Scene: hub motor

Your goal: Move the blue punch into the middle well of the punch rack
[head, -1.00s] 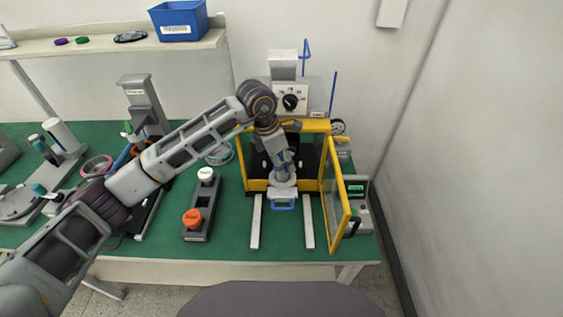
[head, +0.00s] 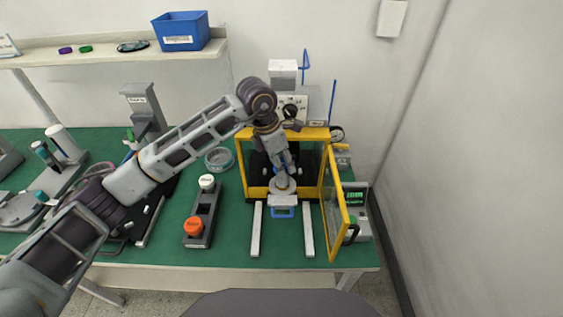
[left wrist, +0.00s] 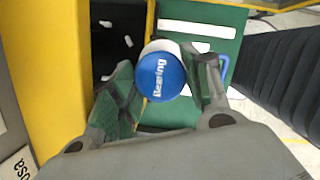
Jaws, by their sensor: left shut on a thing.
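The blue punch (left wrist: 158,80), marked "Bearing", is between the fingertips of my left gripper (left wrist: 163,92) in the left wrist view. My left gripper is shut on it. In the head view my left gripper (head: 281,168) points down at the front opening of the yellow press frame, over a round grey part; the punch is mostly hidden there. I cannot tell whether the punch touches the press. The punch rack (head: 212,213) is a dark grey bar left of the press. A white punch (head: 207,182) stands at its far end and an orange punch (head: 193,226) at its near end; its middle looks empty.
The yellow press frame (head: 241,165) has an open yellow door (head: 335,205) on its right. Two pale rails (head: 256,230) run forward from it, with a blue-handled slide (head: 284,211) between. A grey device (head: 360,225) stands right. Green table (head: 232,225) is bare between rack and rails.

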